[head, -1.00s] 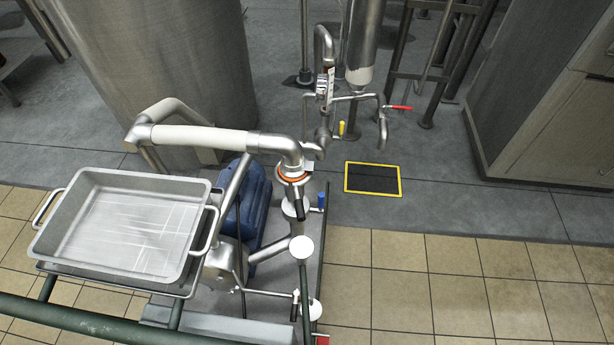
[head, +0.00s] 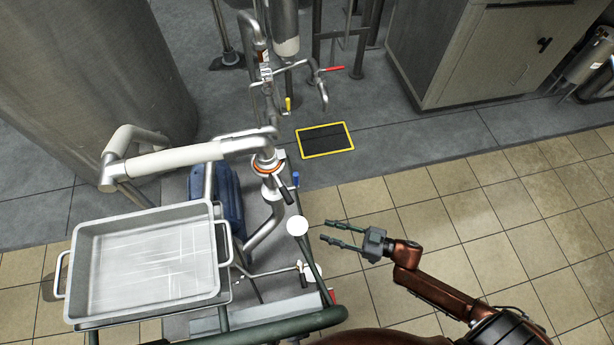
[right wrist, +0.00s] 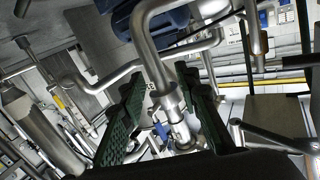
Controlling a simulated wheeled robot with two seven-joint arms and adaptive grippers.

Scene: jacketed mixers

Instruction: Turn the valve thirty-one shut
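No number thirty-one is readable, so I cannot tell which valve bears it. A valve with an orange ring and black handle (head: 268,168) sits on the steel pipework. A blue handle (head: 296,179) is just right of it. A red lever (head: 332,69) and a yellow handle (head: 288,103) are on pipes farther back. My right gripper (head: 326,231) is open and empty, right of a white disc (head: 298,226) and apart from the pipework in the head view. In the right wrist view its green fingers (right wrist: 160,82) stand apart, with steel pipe fittings (right wrist: 180,130) seen between them. My left gripper is not in view.
A metal tray (head: 155,207) with handles stands at the left on a frame. A blue motor (head: 228,195) is below the pipes. A large steel tank (head: 85,80) is behind the tray. A yellow-edged floor plate (head: 325,139) lies behind. Tiled floor at the right is clear.

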